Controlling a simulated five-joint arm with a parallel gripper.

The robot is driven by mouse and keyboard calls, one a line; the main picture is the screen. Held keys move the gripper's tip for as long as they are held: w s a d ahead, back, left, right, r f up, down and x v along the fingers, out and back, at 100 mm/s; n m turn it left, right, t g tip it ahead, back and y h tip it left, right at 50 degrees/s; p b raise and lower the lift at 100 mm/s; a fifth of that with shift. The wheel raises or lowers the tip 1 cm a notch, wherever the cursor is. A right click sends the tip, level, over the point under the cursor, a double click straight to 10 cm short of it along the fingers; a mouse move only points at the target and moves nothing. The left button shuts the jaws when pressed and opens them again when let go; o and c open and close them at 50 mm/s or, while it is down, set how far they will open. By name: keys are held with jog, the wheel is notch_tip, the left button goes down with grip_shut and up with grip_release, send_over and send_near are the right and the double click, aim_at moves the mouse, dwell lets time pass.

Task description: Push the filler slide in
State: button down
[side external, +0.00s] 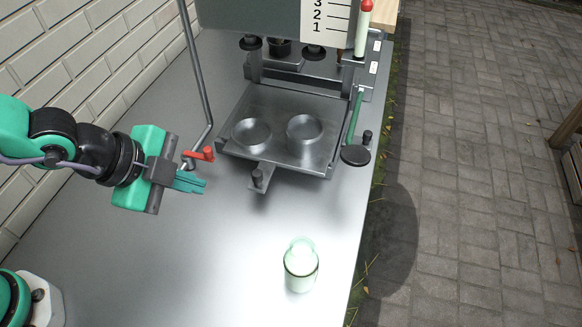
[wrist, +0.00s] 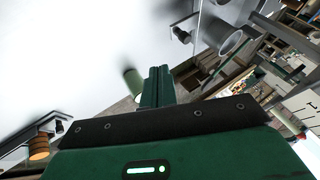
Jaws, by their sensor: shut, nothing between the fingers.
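The filler slide (side external: 275,150) is a flat grey metal plate with two round cup-like holders, in the middle of the side view. It sticks out towards the viewer from the filler frame. A tab with a dark upright knob (side external: 258,178) is at its front edge. My gripper (side external: 203,184) is to the left of the knob, apart from it, with its green fingers shut and empty. In the wrist view the shut fingers (wrist: 157,70) point up the picture. One round holder (wrist: 231,42) shows at the upper right there.
A red-handled lever (side external: 206,154) on a bent grey pipe is just behind my gripper. A green lever with a black disc (side external: 355,154) is right of the slide.

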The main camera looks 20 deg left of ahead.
send_near(249, 186)
jog(key=shift+s+d+f, duration=1.15)
jog(key=shift+d+f, duration=0.35)
jog(key=shift+d, duration=0.2)
jog(key=shift+w+d+f, duration=0.1)
jog(key=shift+w+d, duration=0.1)
jog(key=shift+w, duration=0.85)
jog(key=shift+w+d+f, duration=0.1)
jog(key=shift+w+d, duration=0.1)
jog(key=shift+w, duration=0.8)
jog(key=shift+w, duration=0.1)
jog(key=shift+w, duration=1.2)
jog(key=shift+s, duration=0.15)
